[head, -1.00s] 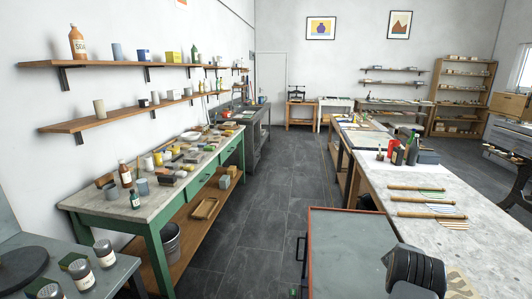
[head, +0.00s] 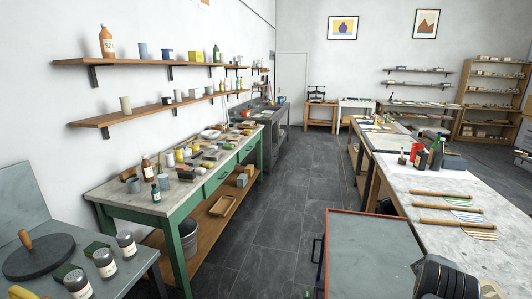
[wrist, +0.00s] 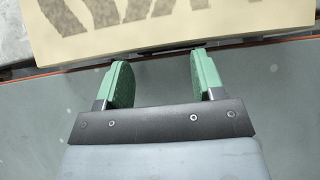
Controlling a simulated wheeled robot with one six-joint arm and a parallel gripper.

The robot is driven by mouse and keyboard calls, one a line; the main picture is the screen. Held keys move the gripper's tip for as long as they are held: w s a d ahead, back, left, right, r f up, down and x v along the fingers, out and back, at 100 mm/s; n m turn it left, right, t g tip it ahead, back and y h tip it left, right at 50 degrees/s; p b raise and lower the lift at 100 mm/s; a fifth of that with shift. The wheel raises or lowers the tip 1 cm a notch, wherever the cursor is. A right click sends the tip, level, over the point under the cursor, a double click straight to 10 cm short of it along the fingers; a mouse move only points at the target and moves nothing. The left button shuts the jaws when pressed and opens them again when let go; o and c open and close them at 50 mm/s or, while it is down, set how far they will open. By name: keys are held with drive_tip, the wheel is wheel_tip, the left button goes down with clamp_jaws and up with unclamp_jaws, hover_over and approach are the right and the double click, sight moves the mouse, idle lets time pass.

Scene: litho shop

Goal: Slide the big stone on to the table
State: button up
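The big stone (wrist: 165,18) is a pale yellow slab with dark grey markings, across the top of the wrist view. In the head view only a small part of the stone (head: 490,289) shows at the bottom right, beside my dark wrist. My gripper (wrist: 157,82) has green fingers, apart and empty, pointing at the stone's near edge. I cannot tell whether they touch it. The grey trolley top (head: 370,255) with a red rim lies below my gripper. The long stone-topped table (head: 418,182) runs along the right. The stone's far side is out of view.
A green bench (head: 115,190) with clutter is at left. A side table with shakers (head: 104,262) is at lower left. The floor aisle (head: 285,215) is clear.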

drive_tip(key=shift+s+d+b, duration=0.2)
drive_tip(key=shift+s+d, duration=0.2)
drive_tip(key=shift+d, duration=0.8)
drive_tip(key=shift+s+d+b, duration=0.25)
drive_tip(key=shift+s+d, duration=0.2)
drive_tip(key=shift+d, duration=0.7)
drive_tip(key=shift+s+d+b, duration=0.2)
drive_tip(key=shift+s+d, duration=0.2)
drive_tip(key=shift+d, duration=0.8)
drive_tip(key=shift+w+a, duration=0.25)
drive_tip(key=shift+a, duration=0.4)
drive_tip(key=shift+w+a, duration=0.25)
drive_tip(key=shift+a, duration=0.45)
drive_tip(key=shift+w+a, duration=0.25)
drive_tip(key=shift+a, duration=0.4)
wheel_tip(320, 180, up, 9)
drive_tip(key=p, duration=0.5)
drive_tip(key=shift+p, duration=0.35)
